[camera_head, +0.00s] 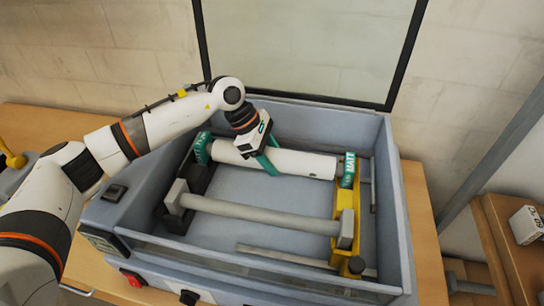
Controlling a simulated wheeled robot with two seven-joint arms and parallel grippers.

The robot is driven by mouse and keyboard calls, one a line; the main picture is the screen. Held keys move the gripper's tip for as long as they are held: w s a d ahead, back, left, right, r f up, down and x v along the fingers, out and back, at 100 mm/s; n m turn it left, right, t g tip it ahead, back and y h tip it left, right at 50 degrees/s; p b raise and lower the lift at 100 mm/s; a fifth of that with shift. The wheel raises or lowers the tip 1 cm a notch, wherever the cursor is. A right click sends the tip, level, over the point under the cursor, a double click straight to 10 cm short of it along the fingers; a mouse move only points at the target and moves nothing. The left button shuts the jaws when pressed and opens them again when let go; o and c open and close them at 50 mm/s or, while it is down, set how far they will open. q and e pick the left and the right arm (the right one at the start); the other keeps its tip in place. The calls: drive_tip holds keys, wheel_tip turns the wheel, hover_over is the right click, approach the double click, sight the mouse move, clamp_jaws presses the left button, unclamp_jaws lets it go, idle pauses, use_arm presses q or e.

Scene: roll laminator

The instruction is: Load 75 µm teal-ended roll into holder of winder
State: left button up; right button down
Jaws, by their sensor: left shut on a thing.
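The roll's right end is at the yellow holder bracket (346,205). Its left end is by the dark holder part (199,180) at the left wall. Whether the ends are seated in the holder cannot be told. My right gripper is not in view.
A grey bar (265,215) with square end blocks crosses the box in front of the roll. A clear lid with a black frame (305,45) stands open behind. A red switch (133,279) is on the front. A wooden table at right bears a white box (526,225).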

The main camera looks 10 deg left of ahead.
use_arm(q)
drive_tip(key=o, duration=1.5)
